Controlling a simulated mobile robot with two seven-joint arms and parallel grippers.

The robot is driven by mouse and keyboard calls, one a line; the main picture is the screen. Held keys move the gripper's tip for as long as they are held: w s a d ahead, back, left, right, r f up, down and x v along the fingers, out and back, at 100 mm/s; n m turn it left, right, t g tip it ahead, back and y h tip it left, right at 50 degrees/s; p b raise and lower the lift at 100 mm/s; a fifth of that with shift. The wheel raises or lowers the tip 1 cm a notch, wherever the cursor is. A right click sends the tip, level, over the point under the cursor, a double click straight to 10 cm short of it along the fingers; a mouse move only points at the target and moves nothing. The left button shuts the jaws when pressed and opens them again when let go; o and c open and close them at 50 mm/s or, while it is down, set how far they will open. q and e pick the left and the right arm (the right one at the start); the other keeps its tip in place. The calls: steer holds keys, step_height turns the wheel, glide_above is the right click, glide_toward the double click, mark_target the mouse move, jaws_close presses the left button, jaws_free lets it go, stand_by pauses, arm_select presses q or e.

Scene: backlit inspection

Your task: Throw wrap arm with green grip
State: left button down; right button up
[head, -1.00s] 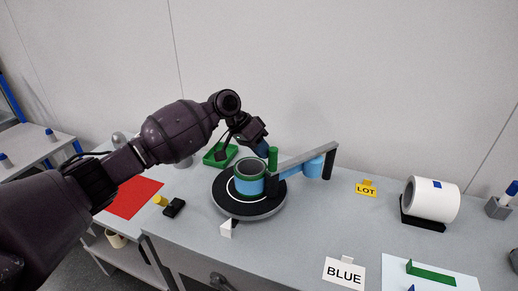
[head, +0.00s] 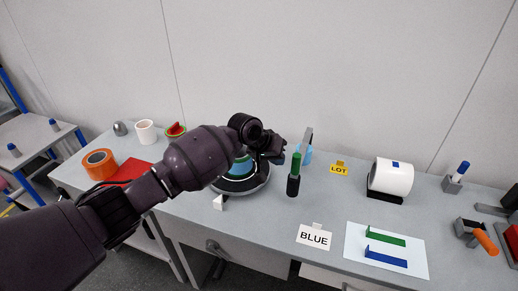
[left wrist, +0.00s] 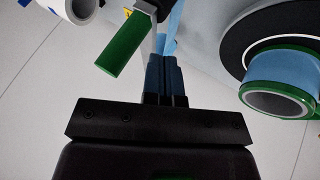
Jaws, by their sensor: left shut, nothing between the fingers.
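The wrap arm shows nearly end-on in the head view, with its upright green grip (head: 296,163) above a black post-like part. Its grey bar (head: 308,138) and light blue roll show behind. In the left wrist view the green grip (left wrist: 120,58) lies up and left of my fingers. My left gripper (head: 279,155) is just left of the grip in the head view; its dark blue fingers (left wrist: 165,72) are shut and empty. I cannot tell whether they touch the arm. The blue cylinder with a green rim (left wrist: 280,80) sits on the black turntable (head: 243,189), partly hidden by my arm.
A BLUE card (head: 314,237) and a white sheet (head: 357,246) with green and blue strips are at the front right. A white roll (head: 391,177) and yellow LOT sign (head: 339,169) are behind. An orange roll (head: 99,163) and red mat (head: 122,171) are left.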

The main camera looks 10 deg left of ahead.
arm_select(q)
steer(key=shift+s+d+p, duration=0.25)
steer(key=shift+d+p, duration=0.05)
steer(key=shift+d, duration=0.35)
steer(key=shift+s+d+p, duration=0.25)
steer(key=shift+d, duration=0.4)
arm_select(e)
steer(key=shift+s+a+r, duration=0.1)
steer(key=shift+s+a, duration=0.1)
steer(key=shift+s, duration=0.3)
steer(key=shift+w+r, duration=0.2)
